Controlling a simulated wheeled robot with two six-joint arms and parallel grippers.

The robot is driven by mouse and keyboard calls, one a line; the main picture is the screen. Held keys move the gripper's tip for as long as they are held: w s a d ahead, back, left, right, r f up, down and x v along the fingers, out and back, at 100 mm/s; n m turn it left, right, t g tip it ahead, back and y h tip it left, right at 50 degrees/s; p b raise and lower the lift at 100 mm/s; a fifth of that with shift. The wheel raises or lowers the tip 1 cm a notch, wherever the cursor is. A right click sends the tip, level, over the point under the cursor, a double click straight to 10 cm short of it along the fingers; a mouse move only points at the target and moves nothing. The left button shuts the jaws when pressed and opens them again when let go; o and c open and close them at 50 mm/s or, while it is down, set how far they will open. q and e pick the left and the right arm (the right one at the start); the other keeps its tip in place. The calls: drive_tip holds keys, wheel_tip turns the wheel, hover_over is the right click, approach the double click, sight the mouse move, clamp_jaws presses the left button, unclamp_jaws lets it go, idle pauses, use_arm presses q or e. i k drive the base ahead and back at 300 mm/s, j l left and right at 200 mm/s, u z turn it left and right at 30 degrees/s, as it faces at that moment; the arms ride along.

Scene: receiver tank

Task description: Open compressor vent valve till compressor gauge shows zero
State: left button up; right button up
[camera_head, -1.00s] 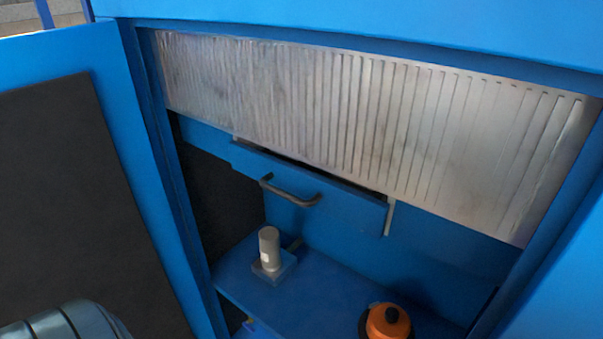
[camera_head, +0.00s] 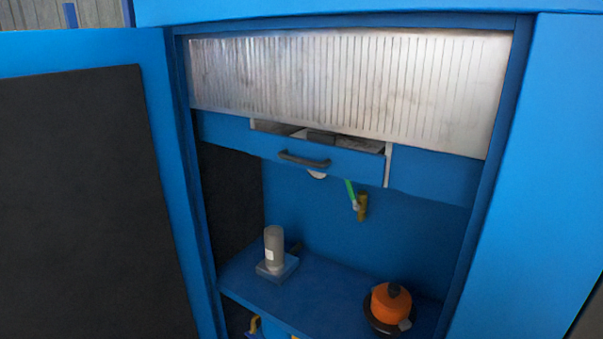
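Inside the blue cabinet, a brass fitting with a green lever (camera_head: 351,193) sits on the back panel below the drawer. It looks like a small valve; I cannot tell whether it is open or shut. A pale round thing (camera_head: 317,174), possibly a gauge, shows just under the drawer and is mostly hidden by it. No reading can be seen. Neither of my grippers is in view.
The drawer (camera_head: 330,160) with a dark handle stands partly open above the valve. A grey cylinder (camera_head: 275,247) and an orange pot-like thing (camera_head: 390,303) stand on the blue shelf (camera_head: 325,290). A blue door (camera_head: 175,200) with a dark panel is at left.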

sight(349, 188)
drive_tip(key=j+z, duration=0.25)
drive_tip(key=j, duration=0.4)
drive_tip(key=j+z, duration=0.25)
drive_tip(key=j, duration=0.4)
